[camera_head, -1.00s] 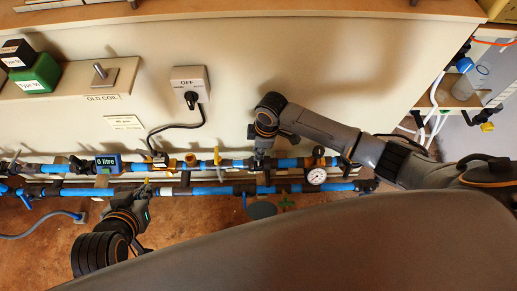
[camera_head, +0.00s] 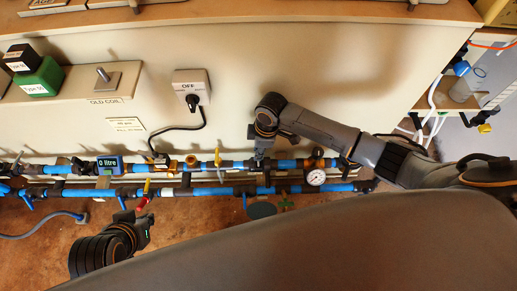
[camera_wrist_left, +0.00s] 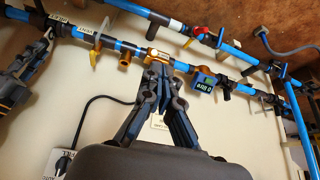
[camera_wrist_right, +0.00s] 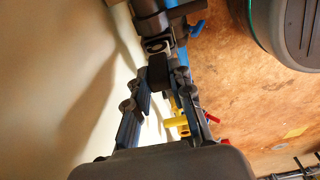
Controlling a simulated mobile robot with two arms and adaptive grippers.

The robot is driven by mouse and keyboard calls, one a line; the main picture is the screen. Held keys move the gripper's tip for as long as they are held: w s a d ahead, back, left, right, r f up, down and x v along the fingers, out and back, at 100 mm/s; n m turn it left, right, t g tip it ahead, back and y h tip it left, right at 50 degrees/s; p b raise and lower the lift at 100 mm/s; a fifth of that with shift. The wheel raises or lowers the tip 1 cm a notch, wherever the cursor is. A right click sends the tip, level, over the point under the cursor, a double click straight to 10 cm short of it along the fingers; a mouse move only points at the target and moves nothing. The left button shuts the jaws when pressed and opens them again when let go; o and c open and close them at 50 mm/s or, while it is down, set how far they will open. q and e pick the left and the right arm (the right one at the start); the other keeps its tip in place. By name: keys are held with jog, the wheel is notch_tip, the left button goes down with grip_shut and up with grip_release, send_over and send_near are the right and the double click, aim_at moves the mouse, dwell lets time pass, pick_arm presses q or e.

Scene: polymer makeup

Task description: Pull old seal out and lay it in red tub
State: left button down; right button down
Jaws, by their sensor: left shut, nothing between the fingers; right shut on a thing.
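My right gripper (camera_head: 258,157) is at the upper pipe. In the right wrist view its fingertips (camera_wrist_right: 158,78) are shut on a dark block (camera_wrist_right: 158,70), just below a dark pipe fitting with a pale-rimmed opening (camera_wrist_right: 155,45). I cannot tell whether the block is the old seal or holds it. My left gripper (camera_head: 145,215) is shut and empty, in front of the lower pipe. In the left wrist view its fingers (camera_wrist_left: 157,68) appear in front of a brass fitting (camera_wrist_left: 150,55). I see no red tub in these frames.
Two blue pipe runs (camera_head: 210,190) cross the wall, with a red handle (camera_wrist_left: 196,30), yellow handles, a meter (camera_head: 109,165) and a gauge (camera_head: 315,177). A switch (camera_head: 191,92) reads OFF. Left is a ledge (camera_head: 60,85) labelled OLD COIL. A dark round object (camera_head: 262,210) sits below the pipes.

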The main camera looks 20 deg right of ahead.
jog(key=shift+r+p, duration=0.75)
jog(key=shift+p, duration=0.05)
jog(key=shift+r+p, duration=0.5)
jog(key=shift+p, duration=0.1)
pick_arm(q)
jog(key=shift+s+a+f+g+p, duration=0.25)
jog(key=shift+s+f+g, duration=0.3)
jog(key=shift+s+f, duration=0.15)
jog(key=shift+s+a+f+g+p, duration=0.15)
jog(key=shift+s+f+g+p, duration=0.05)
jog(key=shift+s+f+g, duration=0.4)
pick_arm(e)
jog(key=shift+r, duration=0.35)
jog(key=shift+r, duration=0.1)
